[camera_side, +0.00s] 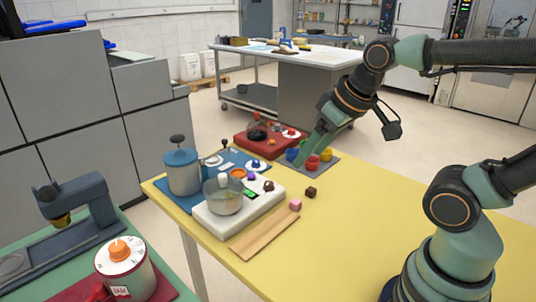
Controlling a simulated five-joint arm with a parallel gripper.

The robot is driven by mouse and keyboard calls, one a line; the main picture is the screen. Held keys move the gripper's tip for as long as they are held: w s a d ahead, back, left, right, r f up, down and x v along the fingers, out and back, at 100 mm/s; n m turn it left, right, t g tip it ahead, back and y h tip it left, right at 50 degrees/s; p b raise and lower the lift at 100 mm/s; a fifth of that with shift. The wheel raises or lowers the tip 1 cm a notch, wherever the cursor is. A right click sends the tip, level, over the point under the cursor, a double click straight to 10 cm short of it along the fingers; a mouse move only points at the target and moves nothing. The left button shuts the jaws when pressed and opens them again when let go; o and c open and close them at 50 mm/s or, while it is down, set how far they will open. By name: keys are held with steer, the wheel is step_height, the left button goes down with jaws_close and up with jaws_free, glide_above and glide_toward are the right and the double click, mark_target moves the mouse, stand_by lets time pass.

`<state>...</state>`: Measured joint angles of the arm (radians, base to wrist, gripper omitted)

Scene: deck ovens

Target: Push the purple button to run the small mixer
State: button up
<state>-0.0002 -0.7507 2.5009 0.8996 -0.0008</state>
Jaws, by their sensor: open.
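The small mixer appears to be the white base (240,222) with a clear bowl (222,198), on the left part of the yellow table. A small purple button (251,176) shows at the back of the base, beside an orange ring-shaped part (238,173). A green part (249,192) and a dark knob (269,186) are also on the base. My gripper (303,158) is open, pointing down and left, behind and to the right of the mixer. It is apart from the purple button. Its fingertips are small and lie close to the coloured cups in the picture.
Blue, red and yellow cups (313,162) stand on a grey mat near my gripper. A red tray (262,147) is behind the mixer, a blue-grey canister (183,172) left of it. Brown (310,192) and pink (295,204) cubes and a wooden board (265,234) lie nearby.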

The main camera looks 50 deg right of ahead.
stand_by(0.4)
jaws_close()
stand_by(1.6)
